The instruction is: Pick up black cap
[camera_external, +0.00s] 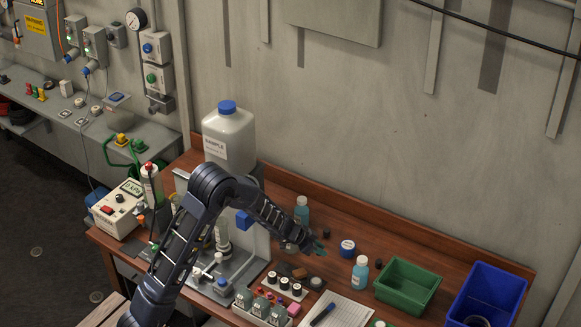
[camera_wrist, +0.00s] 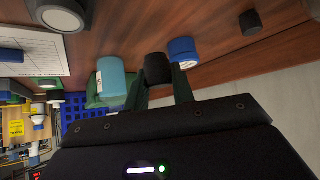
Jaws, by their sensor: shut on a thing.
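In the wrist view, a small black cap (camera_wrist: 156,68) sits between the two fingers of my gripper (camera_wrist: 162,84), which is shut on it. Another black cap (camera_wrist: 250,22) stands on the bench in the wrist view, apart from the gripper.
A teal bottle (camera_external: 360,272) stands right of the gripper and another (camera_external: 302,209) behind it. A green bin (camera_external: 408,287) and a blue bin (camera_external: 489,292) are at right.

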